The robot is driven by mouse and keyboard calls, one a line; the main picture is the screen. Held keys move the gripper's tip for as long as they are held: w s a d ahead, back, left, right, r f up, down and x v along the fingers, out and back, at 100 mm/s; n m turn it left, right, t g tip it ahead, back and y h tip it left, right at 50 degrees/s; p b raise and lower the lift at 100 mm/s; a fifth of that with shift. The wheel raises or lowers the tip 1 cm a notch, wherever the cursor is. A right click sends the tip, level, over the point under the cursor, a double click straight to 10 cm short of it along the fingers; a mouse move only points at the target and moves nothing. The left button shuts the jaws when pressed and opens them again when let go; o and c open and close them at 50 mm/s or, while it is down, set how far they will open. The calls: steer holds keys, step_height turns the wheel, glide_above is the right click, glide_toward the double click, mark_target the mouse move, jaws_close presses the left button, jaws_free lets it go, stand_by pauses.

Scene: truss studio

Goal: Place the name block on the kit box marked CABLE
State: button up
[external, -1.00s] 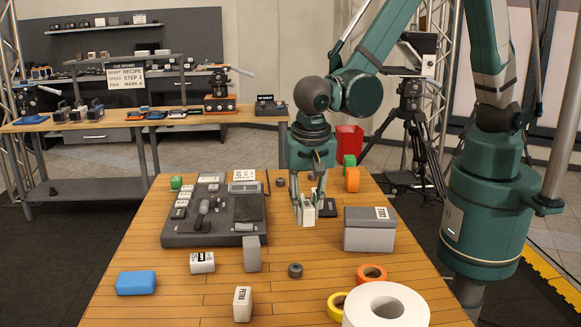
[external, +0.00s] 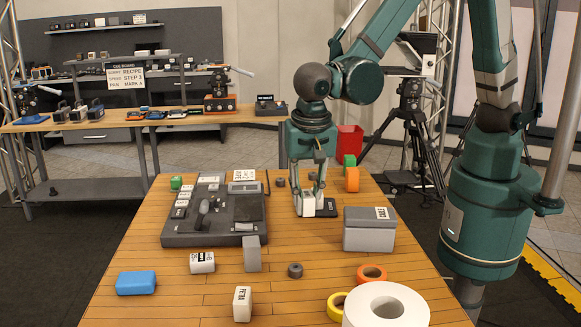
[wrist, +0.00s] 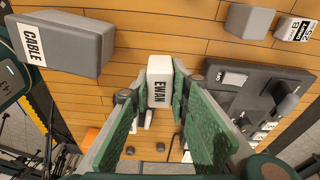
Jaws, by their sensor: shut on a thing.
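A white name block reading EWAN (wrist: 160,92) stands between my fingertips in the wrist view. In the external view my gripper (external: 308,200) points down and is shut on this white block (external: 307,206), just left of the kit box. I cannot tell whether the block touches the table. The grey kit box (external: 369,236) has a white label on its lid. In the wrist view the box (wrist: 75,45) lies to the left of my gripper, apart from it, and its label reads CABLE. Its lid looks bare apart from the label.
A grey control panel (external: 182,238) lies left of my gripper. Another white block (external: 242,305), a blue block (external: 136,283), a grey block (external: 252,254) and tape rolls (external: 386,308) occupy the front.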

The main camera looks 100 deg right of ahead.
steer(key=shift+s+a+r, duration=0.15)
steer(key=shift+s+r, duration=0.4)
steer(key=shift+s, duration=0.1)
steer(key=s+a+r, duration=0.1)
steer(key=s+r, duration=0.8)
steer(key=s, duration=0.5)
steer(key=shift+s+a+m, duration=0.3)
steer(key=shift+s+m, duration=0.05)
steer(key=shift+m, duration=0.05)
steer(key=shift+r, duration=0.1)
glide_above(370, 211)
steer(key=shift+a+f, duration=0.2)
steer(key=shift+f, duration=1.3)
steer(key=shift+a+f, duration=0.2)
steer(key=shift+f, duration=1.25)
steer(key=shift+f, duration=0.1)
steer(key=shift+f, duration=1.95)
